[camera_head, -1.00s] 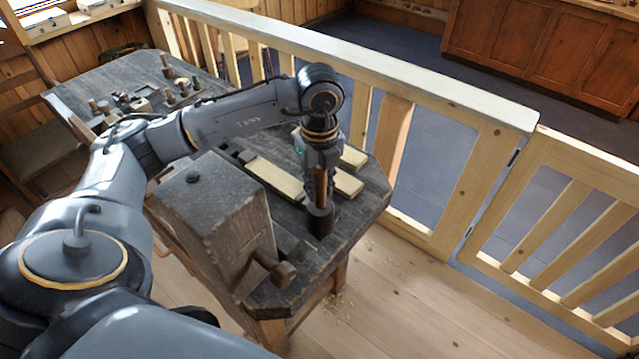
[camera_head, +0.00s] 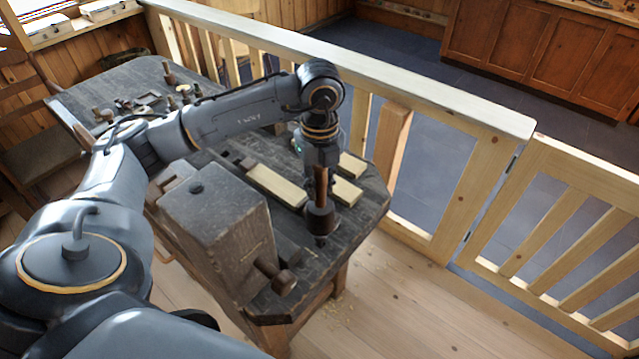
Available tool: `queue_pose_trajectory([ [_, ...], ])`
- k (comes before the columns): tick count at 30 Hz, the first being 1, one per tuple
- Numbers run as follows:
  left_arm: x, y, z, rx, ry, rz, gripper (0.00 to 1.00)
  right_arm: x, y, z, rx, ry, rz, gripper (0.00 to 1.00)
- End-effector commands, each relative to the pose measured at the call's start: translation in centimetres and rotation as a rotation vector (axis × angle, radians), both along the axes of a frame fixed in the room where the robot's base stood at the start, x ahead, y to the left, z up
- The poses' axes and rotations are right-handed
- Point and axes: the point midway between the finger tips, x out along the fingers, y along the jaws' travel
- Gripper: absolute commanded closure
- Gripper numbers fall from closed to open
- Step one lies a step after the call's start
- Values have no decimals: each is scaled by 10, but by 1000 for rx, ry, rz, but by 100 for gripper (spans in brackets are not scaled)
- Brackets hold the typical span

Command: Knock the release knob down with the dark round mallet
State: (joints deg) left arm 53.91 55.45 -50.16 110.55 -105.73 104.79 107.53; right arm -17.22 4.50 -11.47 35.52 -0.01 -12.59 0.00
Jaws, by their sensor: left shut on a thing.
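My left gripper (camera_head: 319,168) is shut on the brown handle of the dark round mallet (camera_head: 320,219). The mallet hangs upright, head down, over the front right part of the dark workbench (camera_head: 352,219). A small dark piece (camera_head: 320,241) shows just under the mallet head; I cannot tell whether they touch or whether it is the release knob. My right gripper is not in view.
Pale wooden strips (camera_head: 276,185) lie on the bench behind and beside the mallet. Several small turned pieces stand at the bench's far end. A wooden railing (camera_head: 440,105) runs close behind the bench, with a gate (camera_head: 560,225) at right.

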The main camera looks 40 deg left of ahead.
Motion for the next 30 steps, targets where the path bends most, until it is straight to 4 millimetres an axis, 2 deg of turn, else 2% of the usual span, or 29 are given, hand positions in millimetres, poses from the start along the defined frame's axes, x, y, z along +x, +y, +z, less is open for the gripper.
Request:
queue_pose_trajectory([
  [5, 0, 0, -10, 0, 0, 0, 100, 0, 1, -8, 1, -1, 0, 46],
  [13, 0, 0, -42, 0, -1, 0, 100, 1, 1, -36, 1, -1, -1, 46],
  [30, 1, 0, -38, 0, -1, 0, 100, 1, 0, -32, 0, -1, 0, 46],
])
